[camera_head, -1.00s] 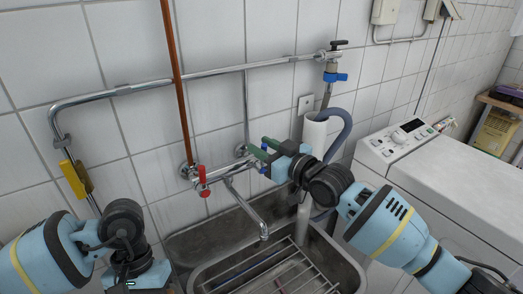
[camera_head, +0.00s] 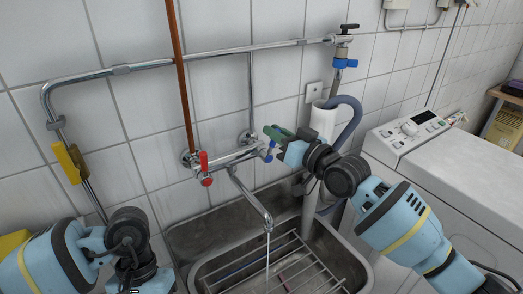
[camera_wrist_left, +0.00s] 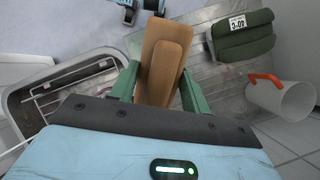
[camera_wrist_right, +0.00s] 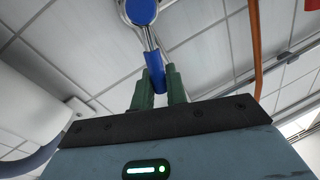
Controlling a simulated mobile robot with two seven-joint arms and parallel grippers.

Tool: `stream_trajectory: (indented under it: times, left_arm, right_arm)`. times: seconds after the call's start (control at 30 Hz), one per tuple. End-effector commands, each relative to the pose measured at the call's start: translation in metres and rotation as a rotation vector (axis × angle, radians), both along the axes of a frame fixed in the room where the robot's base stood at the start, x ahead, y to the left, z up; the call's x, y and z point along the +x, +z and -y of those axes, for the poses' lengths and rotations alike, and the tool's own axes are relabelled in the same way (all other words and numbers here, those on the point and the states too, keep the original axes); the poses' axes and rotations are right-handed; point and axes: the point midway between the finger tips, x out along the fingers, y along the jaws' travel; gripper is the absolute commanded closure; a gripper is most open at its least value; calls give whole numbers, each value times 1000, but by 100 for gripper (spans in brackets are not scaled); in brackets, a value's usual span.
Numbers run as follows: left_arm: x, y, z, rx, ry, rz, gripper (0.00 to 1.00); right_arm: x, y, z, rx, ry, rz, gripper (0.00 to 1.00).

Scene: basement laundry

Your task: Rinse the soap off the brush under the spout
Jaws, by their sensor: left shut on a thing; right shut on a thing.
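The chrome spout (camera_head: 255,205) reaches over the metal sink (camera_head: 205,268), and a thin stream of water (camera_head: 268,250) falls from its tip. My right gripper (camera_head: 279,133) is at the tap's blue handle (camera_head: 269,154). In the right wrist view its green fingers (camera_wrist_right: 159,85) are shut on the blue handle (camera_wrist_right: 154,65). My left gripper (camera_wrist_left: 160,78) is shut on the brush (camera_wrist_left: 165,50), of which a brown wooden part shows. Its bristles and any soap are hidden. The left gripper and the brush are outside the head view. The tap's red handle (camera_head: 205,168) is untouched.
A wire rack (camera_head: 290,262) lies in the sink. In the left wrist view, a dark green folded item (camera_wrist_left: 243,38) with a white label and a white container with a red handle (camera_wrist_left: 283,98) are at the right. A white washing machine (camera_head: 462,170) stands to the right.

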Motion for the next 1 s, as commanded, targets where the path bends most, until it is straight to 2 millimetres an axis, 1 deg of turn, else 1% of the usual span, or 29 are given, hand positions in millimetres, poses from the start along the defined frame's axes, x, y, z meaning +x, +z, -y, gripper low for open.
stream_trajectory:
  times: [0.03,0.27,0.3,0.43,0.47,0.77,0.87,1.0]
  left_arm:
    - [0,-1,0,-1,0,-1,82]
    - [0,1,0,-1,1,2,82]
    - [0,1,0,-1,1,2,82]
    - [0,1,0,-1,1,1,82]
    - [0,1,0,-1,1,2,82]
    - [0,1,0,-1,1,2,82]
    - [1,2,0,-1,1,2,82]
    - [1,4,0,-1,0,5,82]
  right_arm:
    - [0,-3,0,4,1,-7,100]
    - [0,-1,0,5,1,-8,100]
    - [0,-1,0,5,1,-8,84]
    - [0,-1,0,4,1,-7,67]
    - [0,-1,0,4,1,-7,66]
    - [-1,-1,1,5,1,-6,66]
    - [-5,-1,5,4,1,-6,66]
    - [-18,-2,18,6,0,-6,66]
